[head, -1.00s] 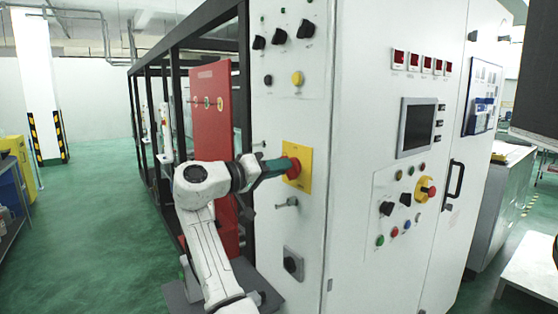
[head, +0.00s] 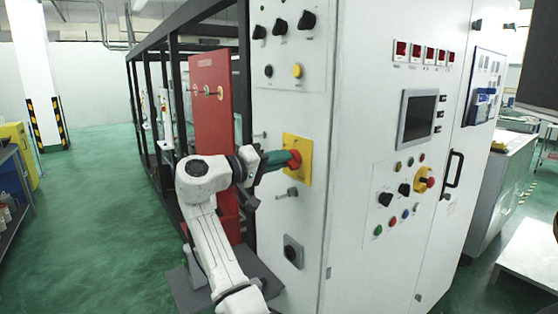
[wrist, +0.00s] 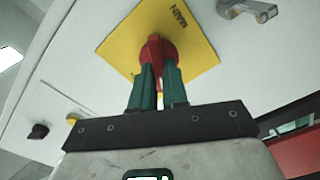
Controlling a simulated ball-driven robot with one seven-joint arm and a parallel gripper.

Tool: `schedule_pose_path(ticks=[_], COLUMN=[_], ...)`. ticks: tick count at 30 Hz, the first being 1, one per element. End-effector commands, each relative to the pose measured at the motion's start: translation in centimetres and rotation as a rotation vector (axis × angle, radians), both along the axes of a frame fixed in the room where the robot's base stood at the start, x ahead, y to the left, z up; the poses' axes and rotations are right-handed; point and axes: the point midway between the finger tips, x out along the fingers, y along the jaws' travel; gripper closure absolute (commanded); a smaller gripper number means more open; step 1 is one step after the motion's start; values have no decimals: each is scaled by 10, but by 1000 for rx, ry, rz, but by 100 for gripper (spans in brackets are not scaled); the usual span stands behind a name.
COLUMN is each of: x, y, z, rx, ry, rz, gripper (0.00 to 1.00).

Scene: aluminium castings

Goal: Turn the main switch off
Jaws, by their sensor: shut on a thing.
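The main switch is a red rotary knob (head: 295,158) on a square yellow plate (head: 304,146), on the narrow side of the white cabinet. In the wrist view the red knob (wrist: 155,47) sits in the middle of the yellow plate (wrist: 118,48), which carries the word MAIN. My gripper (head: 287,160) has green fingers and reaches the knob from the left. In the wrist view my gripper (wrist: 158,72) is shut on the knob's grip, one finger on each side. The fingers hide part of the knob, and I cannot read its position marks.
A metal handle (head: 287,193) sticks out just below the plate, and a black rotary knob (head: 292,251) is lower down. Black knobs (head: 306,20) and a yellow button (head: 297,70) are above. A red panel (head: 211,110) stands behind my arm. Green floor at left is open.

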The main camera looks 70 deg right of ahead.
Motion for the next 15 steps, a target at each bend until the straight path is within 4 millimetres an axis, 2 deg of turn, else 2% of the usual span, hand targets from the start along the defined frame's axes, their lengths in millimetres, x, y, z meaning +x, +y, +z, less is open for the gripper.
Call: schedule_pose_path(ticks=[1, 2, 9, 15], x=[2, 2, 1, 1], y=[0, 0, 0, 0], z=[1, 1, 1, 0], rx=[-2, -2, -1, -1], ry=[3, 3, 1, 1], rz=[8, 8, 5, 3], gripper=[100, 85, 62, 61])
